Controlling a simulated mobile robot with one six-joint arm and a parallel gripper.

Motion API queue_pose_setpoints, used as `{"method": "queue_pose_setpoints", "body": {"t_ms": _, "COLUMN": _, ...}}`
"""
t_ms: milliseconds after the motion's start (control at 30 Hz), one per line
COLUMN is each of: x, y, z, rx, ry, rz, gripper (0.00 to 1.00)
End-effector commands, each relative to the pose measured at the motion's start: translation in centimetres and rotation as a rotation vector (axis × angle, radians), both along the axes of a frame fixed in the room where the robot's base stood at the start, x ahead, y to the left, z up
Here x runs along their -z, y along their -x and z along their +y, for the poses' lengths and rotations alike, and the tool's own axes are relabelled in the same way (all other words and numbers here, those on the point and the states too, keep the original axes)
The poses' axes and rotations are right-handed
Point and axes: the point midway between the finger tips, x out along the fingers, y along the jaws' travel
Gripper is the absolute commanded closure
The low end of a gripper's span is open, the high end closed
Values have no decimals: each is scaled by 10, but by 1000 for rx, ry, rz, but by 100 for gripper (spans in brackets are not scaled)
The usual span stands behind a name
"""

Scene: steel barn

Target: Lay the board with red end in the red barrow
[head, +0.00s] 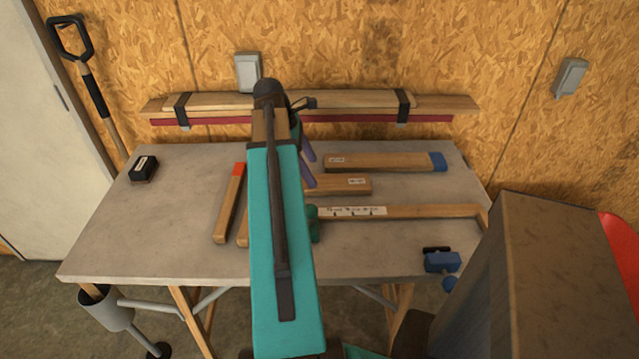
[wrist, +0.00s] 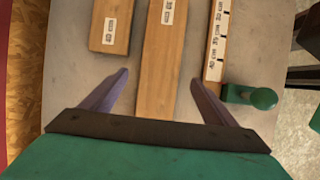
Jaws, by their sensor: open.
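The board with red end (head: 229,205) lies on the workbench left of my arm, its red tip (head: 239,169) toward the wall. It does not show in the wrist view. My gripper (head: 312,166) is open and empty over the bench, to the right of that board. In the wrist view its fingers (wrist: 160,78) are apart on either side of a plain labelled board (wrist: 165,55), also in the head view (head: 342,185); whether they touch it I cannot tell. A red curved surface (head: 622,255), perhaps the red barrow, is mostly cut off at the right edge.
The workbench (head: 120,225) also holds a blue-ended board (head: 380,162), a marked wooden strip (head: 420,211), a blue clamp-like tool (head: 441,262) and a black box (head: 143,168). My arm hides another board partly. The bench's left front is clear.

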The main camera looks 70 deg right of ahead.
Motion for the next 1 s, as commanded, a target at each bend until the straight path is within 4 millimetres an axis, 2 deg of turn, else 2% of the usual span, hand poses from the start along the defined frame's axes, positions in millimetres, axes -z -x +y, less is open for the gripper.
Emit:
{"method": "queue_pose_setpoints", "body": {"t_ms": 533, "x": 6, "y": 2, "z": -1, "rx": -1, "ry": 0, "rz": 0, "gripper": 20}}
{"method": "queue_pose_setpoints", "body": {"t_ms": 1000, "x": 44, "y": 17, "z": -6, "rx": -1, "ry": -2, "rz": 1, "gripper": 20}}
